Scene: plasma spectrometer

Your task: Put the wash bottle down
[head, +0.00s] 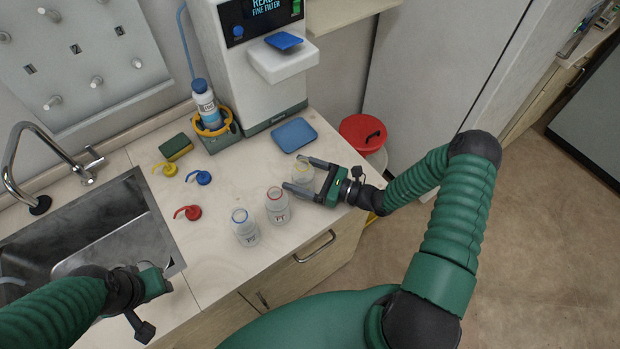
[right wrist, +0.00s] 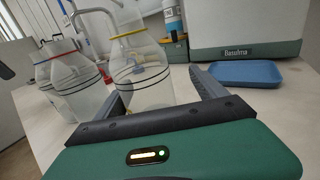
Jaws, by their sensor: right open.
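Three clear, open-topped wash bottles stand on the counter in the head view: one with a blue neck ring (head: 245,228), one with a red ring (head: 277,206) and one with a yellow ring (head: 303,172). My right gripper (head: 300,175) is open, with its fingers on either side of the yellow-ringed bottle. That bottle stands upright between the fingers in the right wrist view (right wrist: 140,72). Yellow (head: 166,169), blue (head: 201,178) and red (head: 188,212) spout caps lie loose on the counter. My left gripper (head: 153,284) is over the sink's front edge; its fingers are not clear.
A blue tray (head: 294,135) lies before the spectrometer (head: 255,85). A labelled bottle (head: 206,103) stands in a yellow-ringed holder, beside a sponge (head: 176,147). The sink (head: 110,225) is at left. A red-lidded bin (head: 362,132) stands past the counter's right edge.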

